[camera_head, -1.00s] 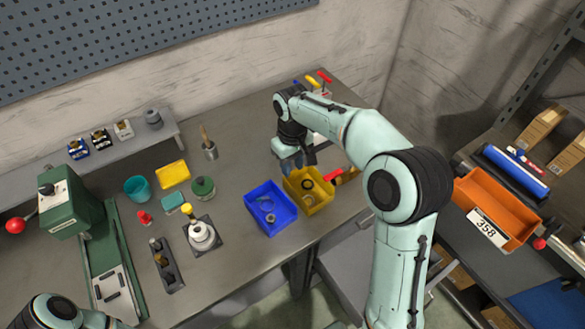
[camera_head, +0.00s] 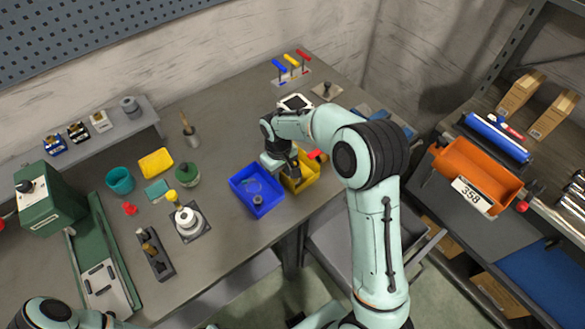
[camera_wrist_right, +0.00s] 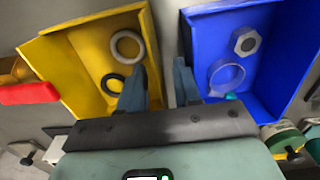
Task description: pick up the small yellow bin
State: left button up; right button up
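The small yellow bin (camera_head: 303,184) stands on the workbench, partly hidden by my right gripper in the head view. In the right wrist view the yellow bin (camera_wrist_right: 75,58) is upper left, with a pale ring and a dark ring inside. My right gripper (camera_wrist_right: 160,88) is open, one finger over the yellow bin's inside and the other over the gap by the blue bin. The yellow bin's side wall shows between the fingers, and I cannot tell if they touch it. In the head view my right gripper (camera_head: 283,170) is at the bin's left side. My left gripper is out of view.
A blue bin (camera_head: 244,201) stands close on the left of the yellow bin, with a nut and a ring inside. A red-handled item (camera_head: 317,156) lies behind the yellow bin. An orange bin (camera_head: 470,160) is on the right shelf.

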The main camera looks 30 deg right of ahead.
jog(key=shift+s+f, duration=0.1)
jog(key=shift+f, duration=0.35)
jog(key=shift+c, duration=0.3)
jog(key=shift+f, duration=0.1)
grip_shut()
